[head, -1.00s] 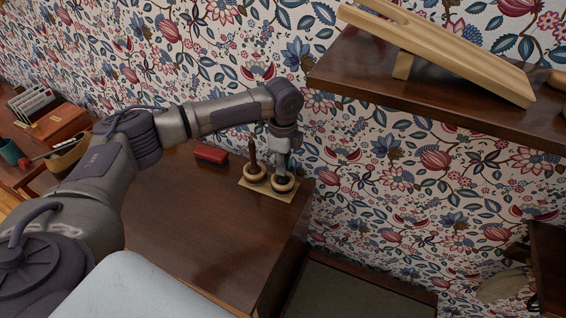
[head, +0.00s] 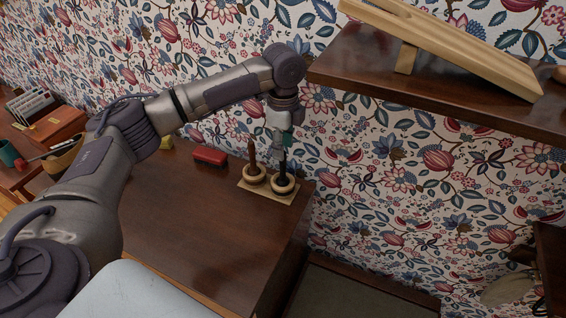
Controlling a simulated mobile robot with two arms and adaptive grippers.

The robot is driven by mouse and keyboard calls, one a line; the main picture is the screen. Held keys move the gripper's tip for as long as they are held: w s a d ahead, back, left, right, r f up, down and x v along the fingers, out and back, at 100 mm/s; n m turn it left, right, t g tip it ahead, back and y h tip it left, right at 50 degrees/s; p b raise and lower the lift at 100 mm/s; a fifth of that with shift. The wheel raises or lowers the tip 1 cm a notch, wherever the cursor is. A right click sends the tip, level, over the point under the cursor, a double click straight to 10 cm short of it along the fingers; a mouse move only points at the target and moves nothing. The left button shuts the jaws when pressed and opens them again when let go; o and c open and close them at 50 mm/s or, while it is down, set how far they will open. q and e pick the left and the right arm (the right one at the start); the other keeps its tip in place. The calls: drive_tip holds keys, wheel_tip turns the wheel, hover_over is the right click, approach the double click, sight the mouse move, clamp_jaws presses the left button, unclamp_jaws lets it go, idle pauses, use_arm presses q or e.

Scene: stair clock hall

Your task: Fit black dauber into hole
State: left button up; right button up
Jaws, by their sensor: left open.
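The black dauber (head: 284,168) stands roughly upright in the right-hand ring (head: 284,188) of a small tan holder (head: 264,194) on the dark wooden cabinet top. A reddish-brown dauber (head: 252,152) stands in the left-hand ring (head: 254,176) of the same holder. My left gripper (head: 281,152) is open, pointing down just above and around the top of the black dauber. Whether the fingers touch it is too small to tell. My right gripper is not in view.
A red brush-like block (head: 210,156) and a small yellow block (head: 167,142) lie on the cabinet (head: 200,225) left of the holder. A shelf (head: 440,95) with a wooden boot jack (head: 450,45) juts out at upper right. The cabinet's front area is clear.

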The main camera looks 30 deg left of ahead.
use_arm(q)
wheel_tip(320, 180, up, 4)
drive_tip(key=shift+r+b, duration=0.1)
drive_tip(key=shift+b, duration=0.25)
drive_tip(key=shift+r, duration=0.45)
drive_tip(key=shift+f, duration=0.1)
